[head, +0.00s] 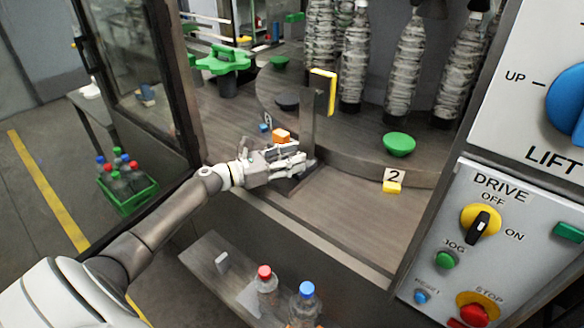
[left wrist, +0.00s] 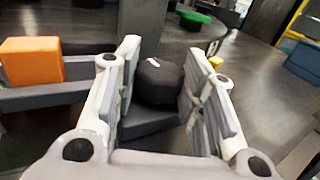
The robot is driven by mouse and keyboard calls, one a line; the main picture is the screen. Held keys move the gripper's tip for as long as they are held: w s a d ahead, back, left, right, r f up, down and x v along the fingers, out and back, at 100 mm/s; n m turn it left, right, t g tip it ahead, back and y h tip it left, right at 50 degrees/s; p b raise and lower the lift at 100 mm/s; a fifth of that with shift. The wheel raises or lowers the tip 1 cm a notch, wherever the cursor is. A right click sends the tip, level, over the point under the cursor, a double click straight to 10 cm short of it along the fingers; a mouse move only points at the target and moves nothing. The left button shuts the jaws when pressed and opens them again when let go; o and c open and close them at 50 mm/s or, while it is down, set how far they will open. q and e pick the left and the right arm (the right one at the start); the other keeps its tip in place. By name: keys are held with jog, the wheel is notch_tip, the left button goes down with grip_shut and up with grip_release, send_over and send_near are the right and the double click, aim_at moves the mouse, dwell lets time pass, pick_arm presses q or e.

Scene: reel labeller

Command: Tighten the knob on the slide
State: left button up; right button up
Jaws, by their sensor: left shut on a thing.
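The black knob (left wrist: 158,82), with a white mark on its top, sits between the two fingers of my left gripper (left wrist: 168,85) in the left wrist view. The gripper is shut on it. The knob stands on the dark grey slide (left wrist: 75,97), which carries an orange block (left wrist: 32,60) at the left. In the head view my left gripper (head: 303,163) reaches in over the machine deck. The orange block (head: 281,135) shows just behind the gripper, and the fingers mostly hide the knob there. My right gripper is in neither view.
The control panel (head: 485,255) fills the right side. Bottles (head: 306,305) stand below the deck edge.

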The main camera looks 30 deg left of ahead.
pick_arm(q)
jog(key=shift+w+a+f+m+g+h+b, duration=0.15)
jog(key=shift+m+g+h+b, duration=0.25)
jog(key=shift+h+b, duration=0.2)
jog(key=shift+s+f+m+g+h+b, duration=0.1)
jog(key=shift+m+g+h+b, duration=0.25)
jog(key=shift+h+b, duration=0.2)
jog(key=shift+r+m+g+h+b, duration=0.2)
jog(key=shift+m+g+h+b, duration=0.25)
jog(key=shift+m+h+b, duration=0.1)
jog(key=o, duration=1)
jog(key=shift+w, duration=0.15)
jog(key=shift+r, duration=0.1)
notch_tip(320, 180, up, 10)
jog(key=shift+f, duration=0.1)
